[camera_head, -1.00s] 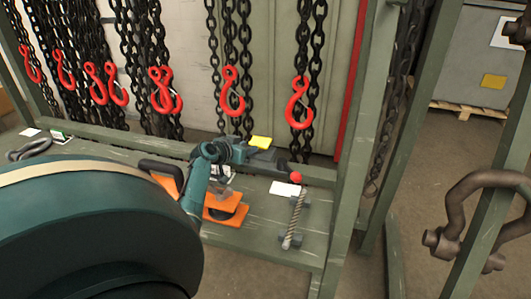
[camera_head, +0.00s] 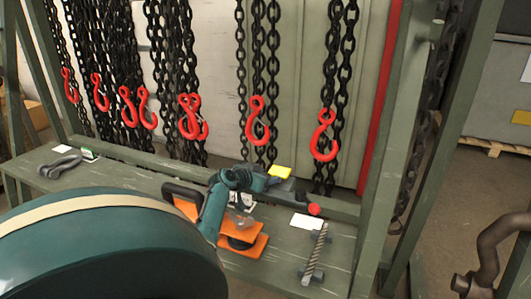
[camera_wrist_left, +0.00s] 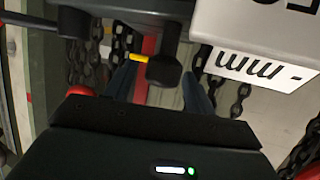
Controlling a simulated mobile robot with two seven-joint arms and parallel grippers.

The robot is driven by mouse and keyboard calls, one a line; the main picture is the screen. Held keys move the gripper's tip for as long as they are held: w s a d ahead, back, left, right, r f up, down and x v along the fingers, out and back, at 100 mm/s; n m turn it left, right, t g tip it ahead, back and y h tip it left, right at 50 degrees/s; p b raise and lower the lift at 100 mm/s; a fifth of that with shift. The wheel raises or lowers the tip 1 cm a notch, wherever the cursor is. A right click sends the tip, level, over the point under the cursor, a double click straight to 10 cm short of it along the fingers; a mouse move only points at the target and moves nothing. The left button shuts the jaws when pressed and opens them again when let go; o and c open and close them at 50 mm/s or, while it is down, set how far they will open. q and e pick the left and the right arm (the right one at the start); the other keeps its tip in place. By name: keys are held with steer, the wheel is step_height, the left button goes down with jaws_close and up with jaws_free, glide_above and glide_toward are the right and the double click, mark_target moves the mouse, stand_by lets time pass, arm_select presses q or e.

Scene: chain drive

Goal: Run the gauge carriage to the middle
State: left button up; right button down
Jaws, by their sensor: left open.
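My left gripper (camera_head: 299,196) is at the bench's back edge in the head view, small and partly hidden by my own wrist. In the left wrist view its two fingers (camera_wrist_left: 160,80) stand apart. A dark rounded knob (camera_wrist_left: 163,72) shows between them in the picture; I cannot tell whether they touch it. A white box marked "mm" (camera_wrist_left: 262,45), seemingly part of the gauge, is at the upper right. A dark block (camera_wrist_left: 110,18) above the knob may belong to the carriage. I cannot identify the whole carriage or its position along its travel. My right gripper is not in view.
Black chains with red hooks (camera_head: 258,122) hang behind the green bench (camera_head: 150,178). A shackle (camera_head: 60,166), an orange-based tool (camera_head: 240,248), a white card (camera_head: 305,222), a red ball (camera_head: 313,209) and a ribbed rod (camera_head: 316,255) are on or by it.

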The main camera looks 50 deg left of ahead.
arm_select(q)
step_height(320, 180, up, 10)
steer(key=shift+f+p, duration=0.1)
steer(key=shift+p, duration=0.4)
steer(key=shift+c, duration=0.5)
